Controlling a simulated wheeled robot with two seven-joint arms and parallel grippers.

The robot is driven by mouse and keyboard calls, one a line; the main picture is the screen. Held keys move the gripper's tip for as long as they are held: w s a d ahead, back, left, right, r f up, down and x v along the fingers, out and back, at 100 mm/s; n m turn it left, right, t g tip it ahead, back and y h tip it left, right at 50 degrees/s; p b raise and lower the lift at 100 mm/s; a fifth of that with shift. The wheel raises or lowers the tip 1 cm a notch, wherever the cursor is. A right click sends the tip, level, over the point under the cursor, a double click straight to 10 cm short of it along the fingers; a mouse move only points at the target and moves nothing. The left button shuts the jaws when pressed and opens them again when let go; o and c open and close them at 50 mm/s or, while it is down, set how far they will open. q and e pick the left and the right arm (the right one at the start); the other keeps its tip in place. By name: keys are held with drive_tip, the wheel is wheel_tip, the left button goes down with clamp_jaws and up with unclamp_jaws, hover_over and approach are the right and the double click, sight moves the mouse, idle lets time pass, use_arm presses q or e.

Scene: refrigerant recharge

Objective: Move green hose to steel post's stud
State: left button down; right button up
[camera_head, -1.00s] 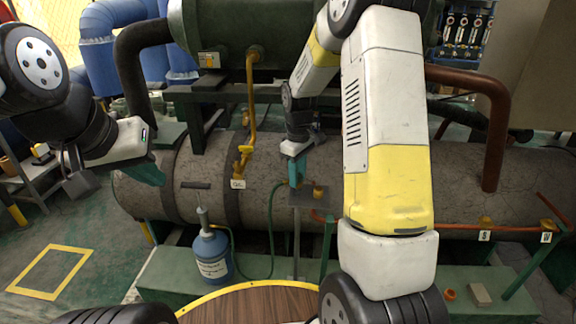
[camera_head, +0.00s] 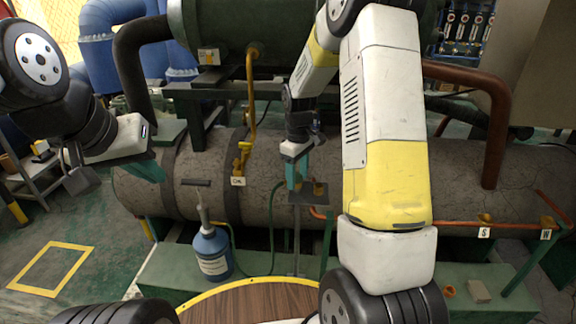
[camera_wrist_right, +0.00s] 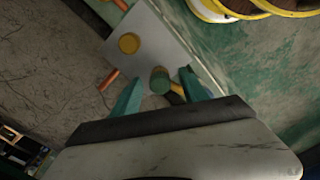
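The steel post (camera_head: 297,235) stands in front of the stone-grey tank, with a small flat plate on top. The plate (camera_wrist_right: 150,30) carries a round brass-coloured stud (camera_wrist_right: 128,43). A short green cylinder (camera_wrist_right: 160,80), apparently the hose's end, is upright at the plate between my right fingertips, with gaps on both sides. My right gripper (camera_wrist_right: 163,77) is open around it; in the head view it points down over the plate. The green hose (camera_head: 273,215) runs from the blue bottle up towards the post. My left gripper (camera_head: 150,170) hangs at the left, away from everything; its opening is unclear.
The blue bottle (camera_head: 212,254) stands on the green base left of the post. The large tank (camera_head: 460,190) lies behind the post, with a yellow pipe (camera_head: 250,110) above it. A round wooden table (camera_head: 255,304) with a yellow rim is in front.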

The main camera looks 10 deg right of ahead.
wheel_tip(320, 180, up, 8)
drive_tip(key=shift+f, duration=0.2)
drive_tip(key=s+a+r+m+t+y, duration=0.1)
drive_tip(key=s+r+m+t, duration=0.35)
drive_tip(key=s+r, duration=0.95)
drive_tip(key=s+a+m+t+y, duration=0.1)
drive_tip(key=s+m, duration=0.2)
drive_tip(key=s, duration=0.7)
drive_tip(key=shift+s+r+m+t, duration=0.15)
drive_tip(key=shift+r+m+t, duration=0.2)
